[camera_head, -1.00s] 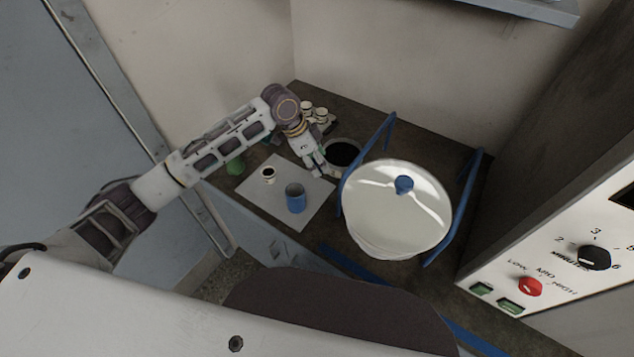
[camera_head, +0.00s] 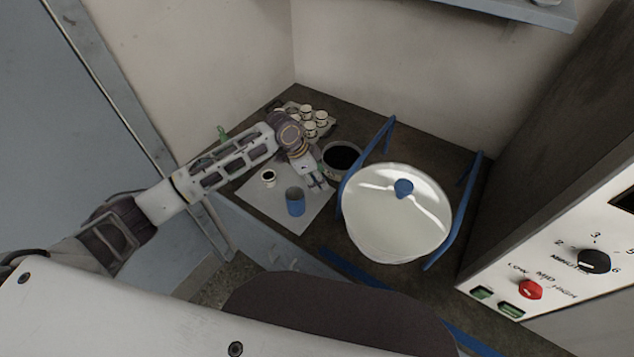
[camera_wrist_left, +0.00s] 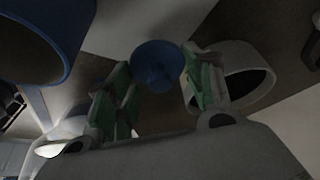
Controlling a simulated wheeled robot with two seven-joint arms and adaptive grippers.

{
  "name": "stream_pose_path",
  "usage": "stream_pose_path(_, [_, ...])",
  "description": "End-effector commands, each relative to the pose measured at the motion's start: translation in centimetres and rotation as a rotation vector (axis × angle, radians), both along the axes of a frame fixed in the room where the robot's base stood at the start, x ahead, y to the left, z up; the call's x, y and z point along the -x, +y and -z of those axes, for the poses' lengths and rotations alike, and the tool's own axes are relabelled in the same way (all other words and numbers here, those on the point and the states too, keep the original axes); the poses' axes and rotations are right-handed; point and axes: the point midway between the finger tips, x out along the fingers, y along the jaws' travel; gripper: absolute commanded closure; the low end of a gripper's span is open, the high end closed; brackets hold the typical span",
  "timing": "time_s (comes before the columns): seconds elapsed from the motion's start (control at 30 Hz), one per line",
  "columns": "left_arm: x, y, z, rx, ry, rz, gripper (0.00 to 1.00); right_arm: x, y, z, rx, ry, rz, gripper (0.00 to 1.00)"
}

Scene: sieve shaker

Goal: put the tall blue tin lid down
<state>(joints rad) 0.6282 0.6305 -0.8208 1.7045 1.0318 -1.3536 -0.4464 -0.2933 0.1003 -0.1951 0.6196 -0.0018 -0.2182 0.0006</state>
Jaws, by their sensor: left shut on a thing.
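My left gripper (camera_head: 317,182) is over the right edge of a white sheet (camera_head: 262,202), between the blue tin and a dark-filled bowl. In the left wrist view the gripper (camera_wrist_left: 160,82) is shut on the blue tin lid (camera_wrist_left: 158,62), a round blue piece between its green-padded fingers. The lid cannot be made out in the head view. The tall blue tin (camera_head: 295,203) stands upright on the sheet; it also shows at the upper left of the wrist view (camera_wrist_left: 38,45). Whether the lid touches the sheet cannot be told. My right gripper is not in view.
The bowl (camera_head: 342,158) stands just right of the gripper. A small pale cup (camera_head: 268,178) is on the sheet, and several cups (camera_head: 310,122) are behind my wrist.

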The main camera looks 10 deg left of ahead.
Motion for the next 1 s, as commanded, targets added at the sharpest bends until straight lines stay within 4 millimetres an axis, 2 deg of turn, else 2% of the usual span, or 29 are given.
stream_pose_path(0.1, [0.1,-0.1,1.6,0.000,0.004,-0.001,0.67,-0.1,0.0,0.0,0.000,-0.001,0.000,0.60])
stream_pose_path(0.23, [0.0,0.0,2.6,0.001,0.001,-0.001,0.67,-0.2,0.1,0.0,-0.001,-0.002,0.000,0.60])
stream_pose_path(0.73, [0.0,0.0,3.0,0.000,0.000,0.000,0.67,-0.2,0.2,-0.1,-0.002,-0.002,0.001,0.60])
stream_pose_path(0.77, [0.0,0.0,3.0,0.000,0.000,0.000,0.45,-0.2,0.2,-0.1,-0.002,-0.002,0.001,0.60])
stream_pose_path(0.8, [0.0,0.0,3.0,0.000,0.000,0.000,0.40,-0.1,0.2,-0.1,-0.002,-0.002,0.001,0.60])
stream_pose_path(0.9, [0.0,0.0,3.0,0.000,0.000,0.000,0.27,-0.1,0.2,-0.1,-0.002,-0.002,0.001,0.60])
stream_pose_path(1.0, [0.0,0.0,3.0,0.000,0.000,0.000,0.26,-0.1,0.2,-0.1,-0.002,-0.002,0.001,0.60])
